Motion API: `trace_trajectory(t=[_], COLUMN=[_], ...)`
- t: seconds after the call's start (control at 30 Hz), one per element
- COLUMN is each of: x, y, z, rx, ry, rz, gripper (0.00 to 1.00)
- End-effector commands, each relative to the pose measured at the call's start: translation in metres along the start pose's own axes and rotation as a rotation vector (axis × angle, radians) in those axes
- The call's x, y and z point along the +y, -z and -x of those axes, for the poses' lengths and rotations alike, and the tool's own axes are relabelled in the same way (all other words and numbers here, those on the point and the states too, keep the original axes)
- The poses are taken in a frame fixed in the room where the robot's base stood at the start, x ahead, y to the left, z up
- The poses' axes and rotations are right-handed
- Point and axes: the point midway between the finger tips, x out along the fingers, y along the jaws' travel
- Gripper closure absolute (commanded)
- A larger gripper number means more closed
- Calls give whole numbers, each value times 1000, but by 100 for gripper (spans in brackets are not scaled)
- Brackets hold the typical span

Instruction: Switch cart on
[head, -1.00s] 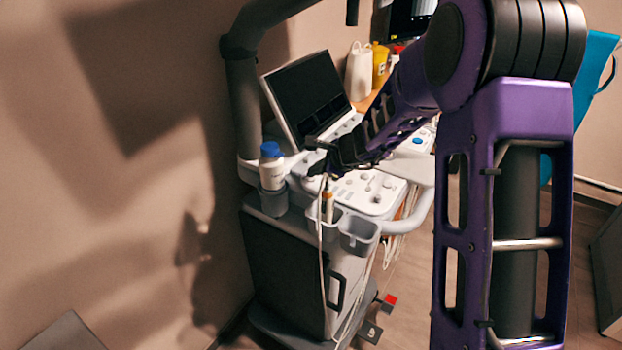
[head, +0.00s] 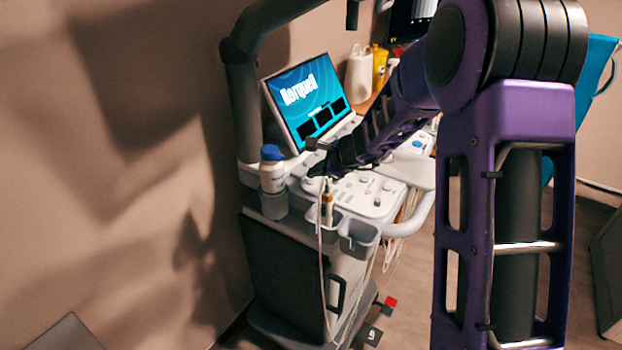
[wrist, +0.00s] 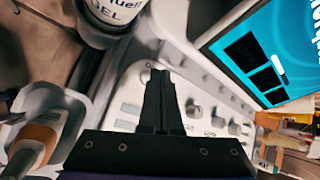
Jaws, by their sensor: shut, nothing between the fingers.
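The cart (head: 296,274) is a white and grey scanner cart by the wall. Its screen (head: 304,98) is lit blue with white lettering and dark boxes. The screen also shows at the upper right of the wrist view (wrist: 262,58). My gripper (head: 318,160) is over the left part of the control panel (head: 372,196), below the screen. In the wrist view my gripper (wrist: 160,75) is shut and empty, its dark fingers together over the pale panel. I cannot tell whether the fingertips touch the panel. Whatever lies under the fingers is hidden.
A gel bottle with a blue cap (head: 272,170) stands in a holder left of my gripper. Grey cups (head: 358,238) and a probe with cables hang at the panel's front. A white jug (head: 358,75) and a yellow container (head: 379,68) stand behind.

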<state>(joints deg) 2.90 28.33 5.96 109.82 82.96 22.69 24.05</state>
Motion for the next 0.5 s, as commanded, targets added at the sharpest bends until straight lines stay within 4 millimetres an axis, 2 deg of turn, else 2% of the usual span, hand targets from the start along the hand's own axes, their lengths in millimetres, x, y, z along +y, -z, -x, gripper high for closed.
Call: trace_trajectory(t=[0.5], x=[-6], y=[-6], z=[8], rx=[-1], ry=[1], rz=[1], gripper=[100])
